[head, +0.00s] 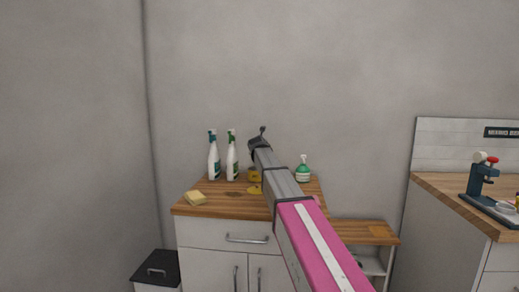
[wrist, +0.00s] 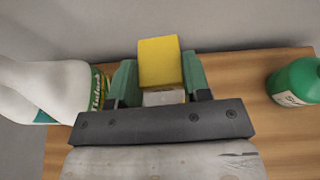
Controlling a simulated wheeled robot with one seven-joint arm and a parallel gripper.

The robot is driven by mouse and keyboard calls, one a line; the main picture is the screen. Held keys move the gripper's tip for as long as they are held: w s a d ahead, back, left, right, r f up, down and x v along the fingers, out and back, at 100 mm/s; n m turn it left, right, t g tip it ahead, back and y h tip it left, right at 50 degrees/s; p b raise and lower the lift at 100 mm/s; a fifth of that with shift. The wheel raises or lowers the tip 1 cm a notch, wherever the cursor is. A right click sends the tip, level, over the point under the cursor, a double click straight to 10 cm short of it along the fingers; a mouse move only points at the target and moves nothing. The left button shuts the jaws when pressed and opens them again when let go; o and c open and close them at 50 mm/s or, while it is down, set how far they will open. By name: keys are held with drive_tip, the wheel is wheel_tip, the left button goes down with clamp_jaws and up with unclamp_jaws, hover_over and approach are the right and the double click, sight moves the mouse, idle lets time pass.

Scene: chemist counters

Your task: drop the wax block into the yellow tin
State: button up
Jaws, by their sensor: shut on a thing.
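My gripper (wrist: 160,82) has green fingers, which are closed on the sides of a yellow block with a pale lower face, the wax block (wrist: 159,58). In the head view my gripper (head: 257,142) is at the end of my raised arm, in front of the wall and above the counter; the block cannot be made out there. A yellow thing that looks like the yellow tin (head: 253,175) stands on the wooden counter below my gripper, partly hidden by my arm. The tin cannot be made out in the wrist view.
Two white bottles (head: 214,158) stand left of the tin; one bottle (wrist: 62,90) shows in the wrist view. A green dispenser (head: 303,172) stands to the right. A yellow sponge (head: 195,198) lies at the front left of the counter (head: 225,207). The wall is close behind.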

drive_tip(key=shift+f, duration=1.2)
drive_tip(key=o, duration=1)
drive_tip(key=v, duration=1)
drive_tip(key=shift+s, duration=0.35)
drive_tip(key=shift+a+r, duration=0.1)
drive_tip(key=shift+a, duration=0.05)
